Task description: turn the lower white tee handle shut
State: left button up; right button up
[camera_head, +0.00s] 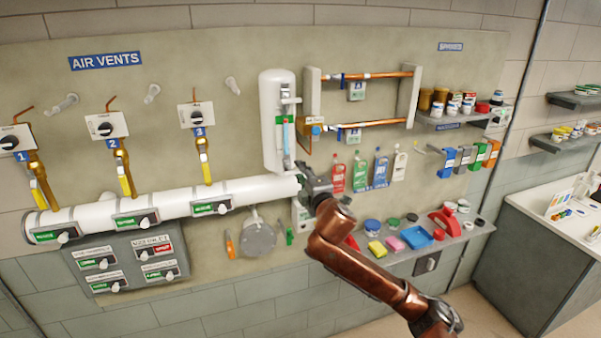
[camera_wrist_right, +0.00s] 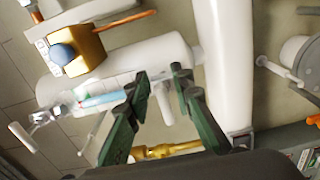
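A white upright vessel (camera_head: 270,110) with a sight glass (camera_head: 285,132) hangs on the wall panel in the head view. In the right wrist view the vessel (camera_wrist_right: 170,58) lies sideways, with the sight glass (camera_wrist_right: 98,100) along it. My right gripper (camera_head: 303,180) is at the vessel's lower end. In the wrist view its two dark green fingers (camera_wrist_right: 162,82) are apart. A white piece (camera_wrist_right: 165,102), seemingly the lower tee handle, shows between them; I cannot tell whether they touch it. In the head view the gripper hides this spot. My left gripper is not in view.
A thick white pipe (camera_head: 170,205) runs left of the gripper, with labelled air vents above it. Copper pipes (camera_head: 365,76) are at upper right. A lower shelf (camera_head: 455,237) with coloured items lies right of my arm. A round grey pan (camera_head: 258,238) hangs below the pipe.

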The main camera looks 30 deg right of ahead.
jog(key=shift+o, duration=0.3)
jog(key=shift+a, duration=0.1)
jog(key=v, duration=1.2)
